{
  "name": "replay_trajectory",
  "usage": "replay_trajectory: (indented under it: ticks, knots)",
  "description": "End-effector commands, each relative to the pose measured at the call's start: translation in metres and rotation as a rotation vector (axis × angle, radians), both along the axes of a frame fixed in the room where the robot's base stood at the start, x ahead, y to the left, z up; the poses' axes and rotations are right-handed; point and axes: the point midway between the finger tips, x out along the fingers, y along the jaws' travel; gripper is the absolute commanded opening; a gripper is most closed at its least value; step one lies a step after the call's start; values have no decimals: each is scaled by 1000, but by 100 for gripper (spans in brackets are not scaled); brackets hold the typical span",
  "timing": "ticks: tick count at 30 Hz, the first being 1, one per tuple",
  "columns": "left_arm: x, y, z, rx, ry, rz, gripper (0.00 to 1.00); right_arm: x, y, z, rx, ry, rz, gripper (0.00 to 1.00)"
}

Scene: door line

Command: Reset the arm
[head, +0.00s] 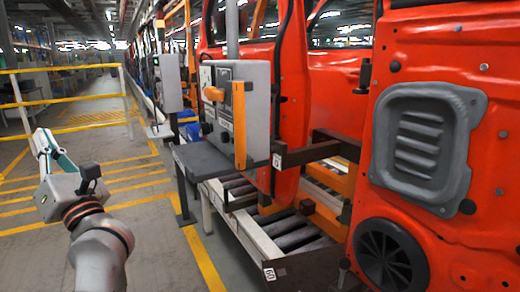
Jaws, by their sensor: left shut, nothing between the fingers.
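My left gripper (45,143) is at the left of the head view, at the end of my left arm, which comes up from the bottom left. Its fingers point up and away, over the grey floor, and are shut with nothing between them. It touches nothing and is well apart from the door line. My right gripper is not in view.
Red door panels (440,60) hang along the right, over a roller conveyor (290,232). A grey control box (257,110) stands by a dark small table (205,159) in the middle. A yellow railing (65,102) is at the left. Floor between is clear.

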Motion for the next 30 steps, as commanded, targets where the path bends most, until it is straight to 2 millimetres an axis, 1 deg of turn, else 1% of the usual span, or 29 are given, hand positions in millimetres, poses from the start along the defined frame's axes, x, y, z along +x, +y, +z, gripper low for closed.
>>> replay_trajectory:
  ticks: [1, 2, 4, 5, 6, 8, 9, 11, 12, 13, 14, 15, 16, 17, 18, 19, 20, 21, 23, 24, 26, 27, 30]
  knots:
    - [-4, -18, 4, 147, 59, 38, 0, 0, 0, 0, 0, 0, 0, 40]
    - [-6, -31, 7, 237, 93, 58, 0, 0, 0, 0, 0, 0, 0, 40]
    - [-6, -63, 8, 447, 176, 104, 0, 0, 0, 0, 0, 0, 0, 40]
    - [-5, -78, 6, 536, 214, 120, 0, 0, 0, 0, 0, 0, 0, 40]
    - [-2, -98, 1, 655, 267, 139, 0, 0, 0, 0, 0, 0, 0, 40]
    - [3, -129, -12, 835, 350, 165, 0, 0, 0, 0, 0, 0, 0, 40]
    - [8, -149, -26, 954, 408, 178, 0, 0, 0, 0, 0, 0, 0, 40]
    - [15, -177, -50, 1132, 497, 193, 0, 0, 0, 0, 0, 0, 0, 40]
    - [19, -193, -70, 1249, 558, 199, 0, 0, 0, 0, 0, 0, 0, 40]
    - [21, -205, -87, 1338, 605, 202, 0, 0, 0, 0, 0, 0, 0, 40]
    - [24, -215, -106, 1426, 653, 204, 0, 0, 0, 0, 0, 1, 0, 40]
    - [26, -226, -131, 1537, 716, 205, 0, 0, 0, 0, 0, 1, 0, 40]
    - [26, -233, -150, 1620, 763, 203, 0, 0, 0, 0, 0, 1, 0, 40]
    - [26, -239, -170, 1699, 809, 201, 0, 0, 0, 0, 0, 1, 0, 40]
    - [25, -244, -198, 1805, 871, 195, 0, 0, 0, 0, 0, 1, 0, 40]
    - [23, -247, -218, 1882, 918, 189, 0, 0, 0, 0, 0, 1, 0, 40]
    - [21, -248, -239, 1958, 966, 183, 0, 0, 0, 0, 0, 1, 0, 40]
    - [16, -247, -266, 2056, 1028, 171, 0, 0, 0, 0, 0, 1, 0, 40]
    - [5, -243, -306, 2200, 1123, 150, 0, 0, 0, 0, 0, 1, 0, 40]
    - [-4, -237, -332, 2295, 1187, 135, 0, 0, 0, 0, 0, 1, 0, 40]
    - [-20, -225, -368, 2434, 1282, 108, 0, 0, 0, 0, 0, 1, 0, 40]
    - [-32, -216, -389, 2519, 1345, 88, 0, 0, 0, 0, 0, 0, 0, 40]
    - [-60, -192, -428, 2689, 1479, 42, 0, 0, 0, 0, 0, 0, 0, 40]
